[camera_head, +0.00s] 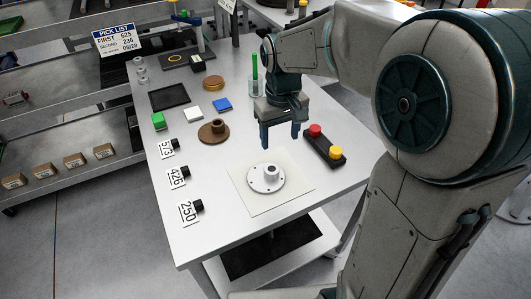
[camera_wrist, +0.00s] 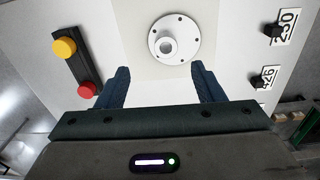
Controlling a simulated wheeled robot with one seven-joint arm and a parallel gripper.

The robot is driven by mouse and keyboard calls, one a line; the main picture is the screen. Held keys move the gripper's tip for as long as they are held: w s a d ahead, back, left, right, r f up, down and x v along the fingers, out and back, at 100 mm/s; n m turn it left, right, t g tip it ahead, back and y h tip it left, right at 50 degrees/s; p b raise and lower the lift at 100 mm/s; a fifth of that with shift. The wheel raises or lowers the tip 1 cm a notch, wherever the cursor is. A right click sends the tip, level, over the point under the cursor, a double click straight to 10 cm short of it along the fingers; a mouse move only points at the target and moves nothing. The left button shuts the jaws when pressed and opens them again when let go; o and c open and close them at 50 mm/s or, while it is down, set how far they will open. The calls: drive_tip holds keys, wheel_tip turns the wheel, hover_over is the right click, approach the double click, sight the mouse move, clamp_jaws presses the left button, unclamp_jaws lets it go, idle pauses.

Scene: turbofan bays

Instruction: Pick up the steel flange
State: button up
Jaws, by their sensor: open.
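The steel flange (camera_head: 265,179) is a pale grey disc with bolt holes and a raised round hub. It lies flat, hub up, on a cream square mat (camera_head: 292,197) near the table's front. My gripper (camera_head: 281,141) is open and empty above the table, a little behind the flange in the head view. In the wrist view the flange (camera_wrist: 174,39) shows whole, ahead of the spread fingers (camera_wrist: 160,90) and apart from them.
A black box with red and yellow buttons (camera_head: 325,146) stands right of the mat. Number tags 513 (camera_head: 168,149), 426 (camera_head: 177,177) and 250 (camera_head: 188,210) line the left edge. A brown flanged part (camera_head: 213,132) sits behind. Green (camera_head: 158,121), white and blue blocks lie farther back.

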sight(272, 166)
drive_tip(key=shift+n, duration=0.3)
drive_tip(key=f, duration=0.5)
drive_tip(key=w+a+f, duration=0.1)
drive_tip(key=f, duration=0.3)
drive_tip(key=w+f+p, duration=0.1)
drive_tip(key=f, duration=0.4)
drive_tip(key=shift+w+a+f, duration=0.1)
drive_tip(key=shift+a+f, duration=0.15)
drive_tip(key=shift+f, duration=0.05)
drive_tip(key=shift+r, duration=0.1)
clamp_jaws()
